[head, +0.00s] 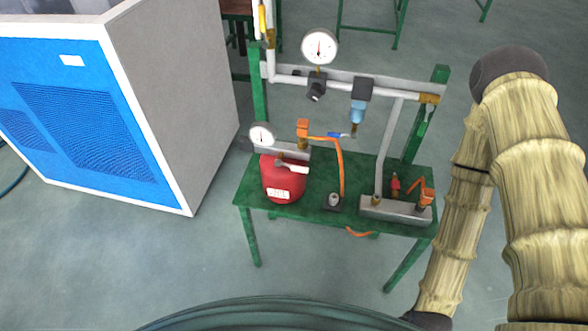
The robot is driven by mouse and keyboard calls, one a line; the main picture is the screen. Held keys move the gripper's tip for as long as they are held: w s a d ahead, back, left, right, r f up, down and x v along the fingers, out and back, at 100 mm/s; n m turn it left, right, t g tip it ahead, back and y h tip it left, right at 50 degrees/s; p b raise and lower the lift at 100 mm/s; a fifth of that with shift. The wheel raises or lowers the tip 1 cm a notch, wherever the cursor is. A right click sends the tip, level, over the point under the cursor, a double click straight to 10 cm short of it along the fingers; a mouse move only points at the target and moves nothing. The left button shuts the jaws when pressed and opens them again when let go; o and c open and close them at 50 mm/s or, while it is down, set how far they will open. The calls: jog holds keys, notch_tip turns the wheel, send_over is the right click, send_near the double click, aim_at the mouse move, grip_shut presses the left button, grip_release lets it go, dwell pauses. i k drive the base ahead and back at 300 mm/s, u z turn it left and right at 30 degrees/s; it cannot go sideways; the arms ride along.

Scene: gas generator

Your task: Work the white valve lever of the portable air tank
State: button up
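The portable air tank (283,182) is a red tank with a white label, standing at the left end of a green metal table. A grey fitting lies across its top, with a round white gauge (262,135) at the left. The white valve lever (291,167) is a short pale handle on the near side of the tank's top, pointing to the right. My arm comes in at the right of the head view, well apart from the tank. My gripper is not visible in this view.
The green table (320,219) also bears a grey manifold block (394,209) and a pipe frame with a large gauge (320,46). An orange hose (341,170) runs down just right of the tank. A blue and grey cabinet (180,110) stands at the left. The floor before the table is clear.

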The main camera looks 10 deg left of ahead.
aim_at(277, 163)
jog(key=u, duration=1.6)
jog(key=k, duration=0.65)
jog(key=z, duration=1)
